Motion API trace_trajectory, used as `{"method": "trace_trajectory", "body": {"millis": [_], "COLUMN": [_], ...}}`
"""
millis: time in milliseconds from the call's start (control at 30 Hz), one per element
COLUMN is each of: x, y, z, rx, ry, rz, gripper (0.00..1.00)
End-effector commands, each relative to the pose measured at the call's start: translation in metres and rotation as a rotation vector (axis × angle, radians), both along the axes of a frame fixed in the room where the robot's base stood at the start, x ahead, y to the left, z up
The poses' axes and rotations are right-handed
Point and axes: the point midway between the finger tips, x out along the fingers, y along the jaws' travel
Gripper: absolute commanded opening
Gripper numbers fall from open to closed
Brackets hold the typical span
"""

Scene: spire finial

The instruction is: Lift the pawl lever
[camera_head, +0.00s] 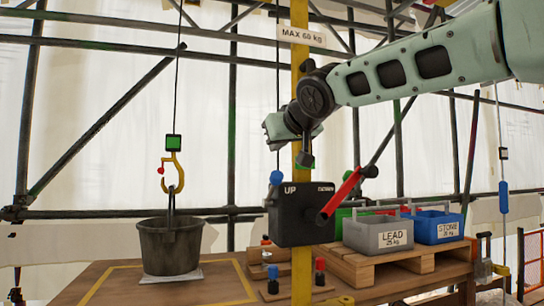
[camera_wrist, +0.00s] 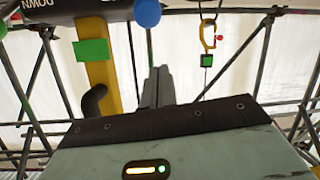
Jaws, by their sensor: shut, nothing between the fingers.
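A black winch box (camera_head: 300,213) marked UP and DOWN is fixed to a yellow post (camera_head: 301,270). A blue ball knob (camera_head: 276,178), which looks like the end of the pawl lever, stands at the box's upper left. In the wrist view, which is upside down, the blue knob (camera_wrist: 147,12) is at the top edge, beside the box (camera_wrist: 75,8). My gripper (camera_head: 275,143) is above the knob, left of the post and apart from the knob. Its fingers (camera_wrist: 157,75) are together and empty. The lever's stem is mostly hidden.
A red crank handle (camera_head: 340,194) sticks out at the box's right. A yellow hook (camera_head: 175,172) carries a dark bucket (camera_head: 171,246) at left. Grey LEAD (camera_head: 378,234) and blue STONE (camera_head: 437,227) crates stand on a pallet at right. A green patch (camera_wrist: 93,50) is on the post.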

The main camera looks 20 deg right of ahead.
Motion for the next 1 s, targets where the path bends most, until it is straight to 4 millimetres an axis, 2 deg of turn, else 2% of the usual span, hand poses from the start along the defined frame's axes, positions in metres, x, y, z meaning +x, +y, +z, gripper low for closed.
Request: {"method": "trace_trajectory", "body": {"millis": [100, 300, 900, 1000], "x": [-0.021, -0.039, -0.042, -0.043], "y": [-0.002, -0.003, -0.003, 0.003], "z": [0.008, 0.015, 0.017, 0.005], "rx": [0.002, 0.001, 0.001, -0.003], "ry": [-0.004, -0.001, -0.002, 0.024], "rz": [0.0, 0.0, 0.0, 0.011], "gripper": [0.0, 0.0, 0.0, 0.0]}}
